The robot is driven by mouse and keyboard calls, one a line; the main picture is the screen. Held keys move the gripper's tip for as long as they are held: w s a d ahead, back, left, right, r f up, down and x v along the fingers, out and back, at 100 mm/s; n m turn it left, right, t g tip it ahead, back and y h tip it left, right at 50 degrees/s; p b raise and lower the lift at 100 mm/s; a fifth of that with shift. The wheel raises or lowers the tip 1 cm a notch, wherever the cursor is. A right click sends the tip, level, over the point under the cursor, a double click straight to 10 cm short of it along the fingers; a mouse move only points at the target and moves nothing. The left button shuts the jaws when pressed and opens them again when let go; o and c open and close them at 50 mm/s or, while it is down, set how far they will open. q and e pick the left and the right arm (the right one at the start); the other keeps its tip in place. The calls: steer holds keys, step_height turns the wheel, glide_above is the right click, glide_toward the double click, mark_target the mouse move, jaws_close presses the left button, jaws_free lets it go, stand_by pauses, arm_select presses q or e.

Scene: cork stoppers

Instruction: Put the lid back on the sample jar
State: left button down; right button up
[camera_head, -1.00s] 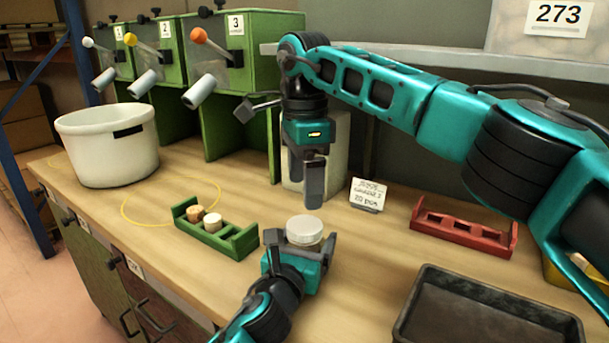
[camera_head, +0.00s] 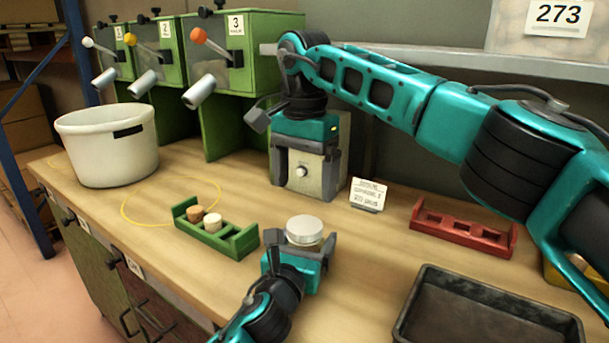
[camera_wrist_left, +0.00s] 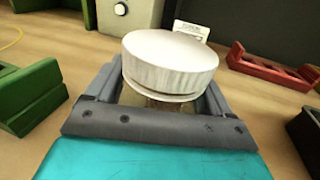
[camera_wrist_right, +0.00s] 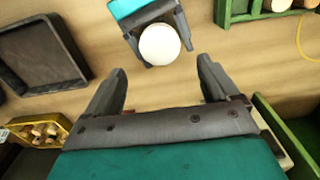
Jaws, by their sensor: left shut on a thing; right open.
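The sample jar (camera_wrist_left: 158,103) stands upright between the fingers of my left gripper (camera_head: 302,250), which is shut on it at the front middle of the bench. The pale round lid (camera_head: 304,230) sits on top of the jar and looks level; it also shows in the left wrist view (camera_wrist_left: 170,62). Whether it is fully seated I cannot tell. My right gripper (camera_wrist_right: 160,67) is open and empty in the right wrist view, with the jar and lid beyond its fingertips.
A green rack (camera_head: 240,243) with two corks stands left of the jar. A red rack (camera_head: 464,234) and a dark tray (camera_head: 485,275) are to the right. A grey box with a knob (camera_head: 302,171) and a card (camera_head: 368,195) stand behind. A white pot (camera_head: 107,150) is far left.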

mark_target(305, 224)
step_height(305, 224, down, 8)
steer(key=shift+r, duration=0.1)
stand_by(0.4)
steer(key=c, duration=1.1)
steer(key=m, duration=2)
steer(key=shift+m, duration=0.3)
steer(key=m, duration=0.7)
steer(key=o, duration=1.2)
steer(key=shift+c, duration=0.2)
